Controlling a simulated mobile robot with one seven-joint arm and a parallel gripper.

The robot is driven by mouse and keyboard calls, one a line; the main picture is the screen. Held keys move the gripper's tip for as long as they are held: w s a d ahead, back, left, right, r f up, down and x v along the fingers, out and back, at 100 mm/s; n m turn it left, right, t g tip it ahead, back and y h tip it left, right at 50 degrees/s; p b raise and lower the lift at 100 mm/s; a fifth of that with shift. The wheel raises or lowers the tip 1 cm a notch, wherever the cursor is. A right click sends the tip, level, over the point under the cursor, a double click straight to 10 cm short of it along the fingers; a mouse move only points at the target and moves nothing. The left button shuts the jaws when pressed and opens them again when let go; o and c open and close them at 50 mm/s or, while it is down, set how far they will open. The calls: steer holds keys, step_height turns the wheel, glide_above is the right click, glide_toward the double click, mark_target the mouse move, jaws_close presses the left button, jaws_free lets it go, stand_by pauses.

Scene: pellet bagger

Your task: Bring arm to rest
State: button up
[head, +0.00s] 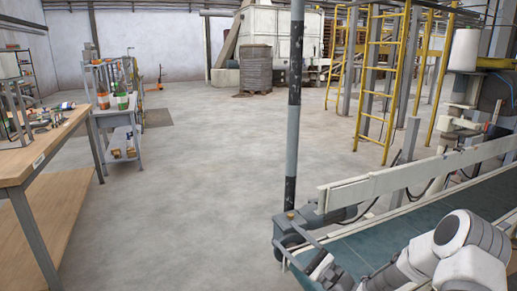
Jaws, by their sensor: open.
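Part of my arm (468,250), white with grey joint bands, shows at the bottom right. It bends down and to the left, in front of the blue-green conveyor belt (375,240). The picture does not show whether it touches the belt. The lower part of the arm runs to the bottom edge of the picture.
A pale side rail (400,172) and a grey post (293,110) stand by the conveyor. A wooden workbench (45,150) and a grey shelf cart (122,130) are at left. Yellow ladders (382,80) stand behind. The middle floor (200,190) is clear.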

steer(key=s+a+r+n+g+h, duration=0.1)
steer(key=s+a+r+n+g, duration=0.2)
steer(key=s+a+n+g, duration=0.3)
steer(key=s+a+r+n+g+h, duration=0.1)
steer(key=s+a+r+n+g, duration=0.25)
steer(key=s+n+g, duration=0.35)
steer(key=s+d+r+n+g+h, duration=0.1)
steer(key=s+d+n+g+h, duration=0.2)
steer(key=s+h, duration=0.8)
steer(key=s+d+r+n+t+h, duration=0.3)
steer(key=s+d+r+t+h, duration=0.35)
steer(key=d, duration=0.45)
step_height(320, 180, up, 22)
steer(key=s+y+p, duration=0.1)
steer(key=p, duration=2)
steer(key=shift+s+d+f+t+y+p, duration=0.25)
steer(key=shift+s+d+t+y+p, duration=0.1)
steer(key=shift+s+d, duration=0.1)
steer(key=shift+f, duration=0.1)
steer(key=c, duration=0.3)
steer(key=shift+d, duration=0.1)
steer(key=shift+c, duration=0.3)
steer(key=shift+w+d, duration=0.1)
